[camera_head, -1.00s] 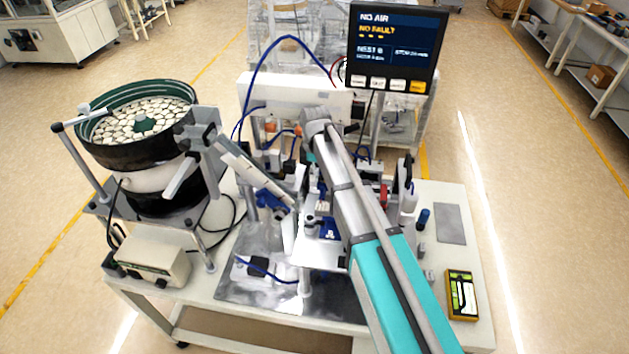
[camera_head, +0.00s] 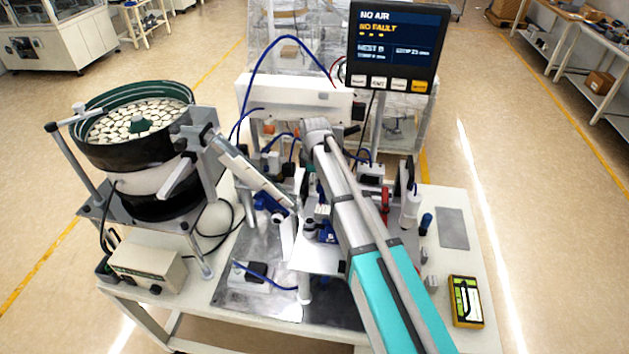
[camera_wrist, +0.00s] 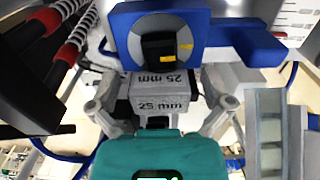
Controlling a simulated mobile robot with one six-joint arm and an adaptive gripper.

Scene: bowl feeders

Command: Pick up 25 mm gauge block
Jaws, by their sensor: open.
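The 25 mm gauge block (camera_wrist: 160,92) is a grey block in the wrist view, with "25 mm" printed on two of its faces. My gripper (camera_wrist: 160,88) is open, with one grey finger on the left of the block and one on the right. I cannot tell whether either finger touches it. My teal gripper body covers the bottom of the wrist view. In the head view my arm hides the gripper and the block.
A bowl feeder (camera_head: 135,160) with pale parts stands at the left. A display (camera_head: 397,45) reads NO AIR and NO FAULT. A red-and-black spring part (camera_wrist: 62,62) and a grey slotted part (camera_wrist: 268,130) flank my gripper. The bench's right side holds a yellow device (camera_head: 466,302).

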